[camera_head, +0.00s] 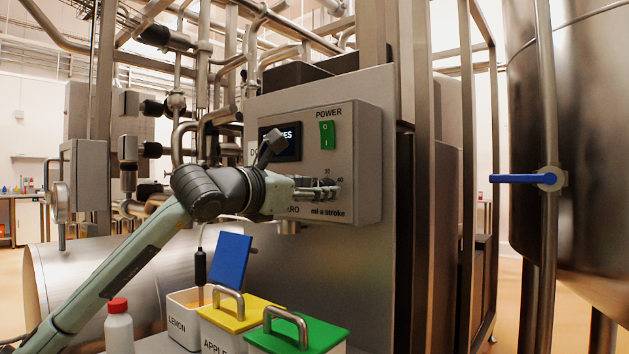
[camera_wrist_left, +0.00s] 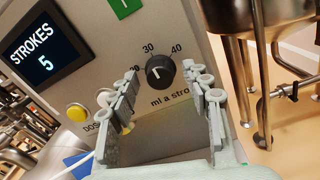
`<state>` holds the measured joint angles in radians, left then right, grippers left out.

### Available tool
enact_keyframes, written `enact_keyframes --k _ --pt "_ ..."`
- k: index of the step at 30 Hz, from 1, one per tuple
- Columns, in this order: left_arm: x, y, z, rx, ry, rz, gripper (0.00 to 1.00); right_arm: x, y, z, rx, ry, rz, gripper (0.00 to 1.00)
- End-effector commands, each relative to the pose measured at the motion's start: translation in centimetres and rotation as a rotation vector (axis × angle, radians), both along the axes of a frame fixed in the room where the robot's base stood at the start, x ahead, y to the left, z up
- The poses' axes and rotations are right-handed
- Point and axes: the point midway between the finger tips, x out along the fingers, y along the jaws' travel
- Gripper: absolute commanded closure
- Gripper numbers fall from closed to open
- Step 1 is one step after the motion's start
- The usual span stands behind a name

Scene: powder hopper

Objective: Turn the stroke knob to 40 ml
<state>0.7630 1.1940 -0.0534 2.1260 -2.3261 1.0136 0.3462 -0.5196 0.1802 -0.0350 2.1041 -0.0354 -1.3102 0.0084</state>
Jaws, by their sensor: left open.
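The stroke knob (camera_wrist_left: 160,71) is a round black knob on the grey control box (camera_head: 356,150). In the left wrist view, the marks 30 and 40 stand above it and "ml a stroke" below. A pale line shows on the knob's face, but the exact mark it points to is hard to tell. My left gripper (camera_wrist_left: 168,84) is open, its fingers apart on either side of the knob in the picture, with no clear contact. In the head view, the left gripper (camera_head: 322,188) is at the box front and hides most of the knob.
A green power switch (camera_head: 327,135) sits above. The display (camera_wrist_left: 40,52) reads STROKES 5, with a yellow button (camera_wrist_left: 77,113) below it. Below the box stand bins with a yellow lid (camera_head: 240,314) and a green lid (camera_head: 300,335), and a red-capped bottle (camera_head: 118,330).

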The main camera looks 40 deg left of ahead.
Motion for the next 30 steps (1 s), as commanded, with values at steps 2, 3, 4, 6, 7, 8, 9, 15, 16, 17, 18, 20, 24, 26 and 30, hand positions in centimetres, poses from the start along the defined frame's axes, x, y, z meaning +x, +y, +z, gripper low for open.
enact_keyframes --k 2,3,4,6,7,8,9,15,16,17,18,20,24,26,30 --pt "0.22 -0.03 0.04 0.000 -0.001 -0.001 0.52 0.04 0.04 -0.22 0.002 0.000 0.001 1.00" --pt "0.27 -0.03 0.00 0.000 -0.001 -0.001 0.52 0.04 0.04 -0.30 0.002 0.000 0.001 1.00" --pt "0.28 -0.04 -0.02 0.000 -0.001 -0.001 0.52 0.05 0.05 -0.33 0.003 0.000 0.001 1.00" --pt "0.27 -0.03 -0.05 0.000 0.000 -0.001 0.52 0.04 0.05 -0.34 0.003 0.000 0.001 1.00" --pt "0.27 -0.03 -0.05 0.000 0.000 0.000 0.52 0.04 0.05 -0.34 0.003 0.000 0.001 1.00" --pt "0.27 -0.03 -0.05 0.000 0.000 -0.001 0.52 0.05 0.05 -0.33 0.003 0.000 0.001 1.00" --pt "0.26 -0.03 -0.05 0.000 0.000 0.000 0.52 0.05 0.05 -0.33 0.003 0.000 0.001 1.00" --pt "0.25 -0.03 -0.06 0.000 0.000 0.000 0.77 0.04 0.04 -0.31 0.002 0.000 0.001 1.00" --pt "0.25 -0.03 -0.05 0.000 0.000 0.000 0.80 0.04 0.04 -0.31 0.002 0.000 0.001 1.00" --pt "0.25 -0.03 -0.06 0.000 0.000 0.000 0.84 0.04 0.04 -0.30 0.002 0.000 0.001 1.00" --pt "0.25 -0.03 -0.06 0.000 0.000 -0.001 0.89 0.04 0.03 -0.30 0.002 0.000 0.001 1.00" --pt "0.25 -0.04 -0.06 0.000 0.000 -0.001 0.96 0.04 0.03 -0.30 0.002 0.000 0.001 1.00" --pt "0.24 -0.04 -0.07 0.001 0.000 -0.001 1.00 0.03 0.02 -0.30 0.002 0.000 0.001 1.00" --pt "0.24 -0.05 -0.08 0.006 0.000 -0.001 1.00 0.04 0.02 -0.31 0.002 0.000 0.001 1.00" --pt "0.24 -0.04 -0.14 0.035 -0.002 0.000 1.00 0.04 0.02 -0.27 0.000 0.000 -0.001 1.00"
